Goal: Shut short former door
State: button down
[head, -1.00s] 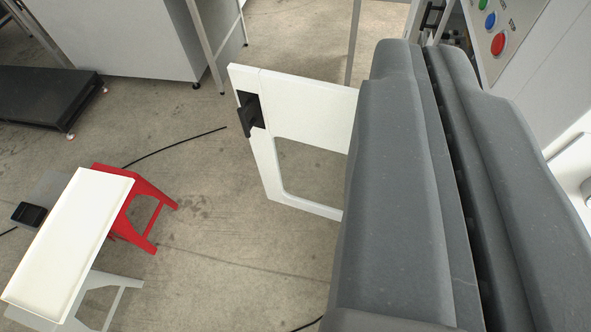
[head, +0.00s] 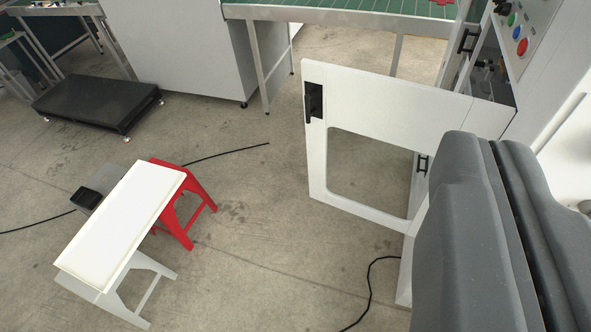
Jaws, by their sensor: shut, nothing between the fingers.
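The white former door (head: 400,92) stands open in the middle right of the head view. It is a flat panel with a large rectangular window cut-out and a black latch (head: 314,101) at its free left edge. Its right side meets the white machine (head: 560,70). My gripper (head: 486,145) is at the lower right, its two thick grey fingers shut and empty. It appears in front of the door's lower right part and hides some of the machine there. From this view I cannot tell whether it touches the door.
A white-topped step bench (head: 120,220) with a red stool (head: 185,205) stands at lower left. A black low platform (head: 95,103) lies behind it. A green-topped conveyor (head: 340,17) is at the back. Black cables cross the floor.

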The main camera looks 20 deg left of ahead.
aim_at(416, 117)
jog(key=u, duration=0.2)
jog(key=i, duration=1.05)
jog(key=z, duration=0.15)
